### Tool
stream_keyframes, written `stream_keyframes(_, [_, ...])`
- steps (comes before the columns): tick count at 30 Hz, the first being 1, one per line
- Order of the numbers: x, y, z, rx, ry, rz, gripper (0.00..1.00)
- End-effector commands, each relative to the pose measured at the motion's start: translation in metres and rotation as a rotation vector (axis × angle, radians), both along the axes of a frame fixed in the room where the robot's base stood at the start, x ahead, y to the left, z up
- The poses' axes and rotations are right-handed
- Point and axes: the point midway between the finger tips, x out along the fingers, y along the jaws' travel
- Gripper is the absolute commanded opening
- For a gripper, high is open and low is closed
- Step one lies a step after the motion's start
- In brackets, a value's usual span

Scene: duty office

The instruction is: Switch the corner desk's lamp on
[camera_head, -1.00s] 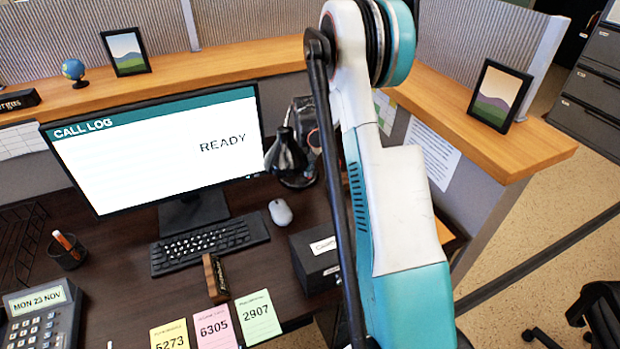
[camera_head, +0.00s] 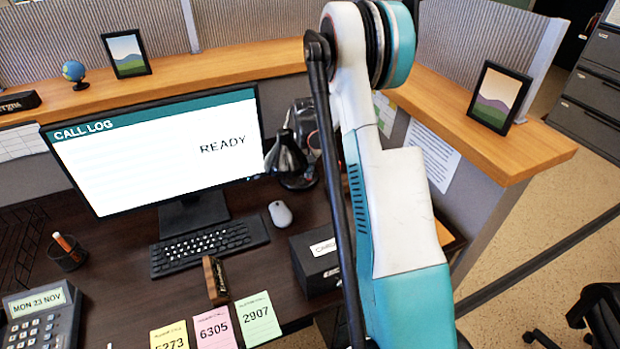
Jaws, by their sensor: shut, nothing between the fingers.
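The desk lamp (camera_head: 286,156) is black, with a cone-shaped shade. No glow shows from the shade. The lamp's switch cannot be made out. My gripper (camera_head: 304,118) shows only in part, as dark shapes just behind and above the lamp shade, largely covered by my white and teal arm. It is shut and holds nothing. Whether it touches the lamp cannot be told.
A monitor (camera_head: 160,150) reading READY stands left of the lamp. A wooden ledge (camera_head: 470,130) with a framed picture (camera_head: 498,97) runs behind and right.

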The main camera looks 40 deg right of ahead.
Motion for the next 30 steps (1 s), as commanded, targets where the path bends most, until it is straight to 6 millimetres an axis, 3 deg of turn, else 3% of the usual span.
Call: stream_keyframes(30, [0.0,0.0,-0.011,0.0,0.0,0.0,0.0])
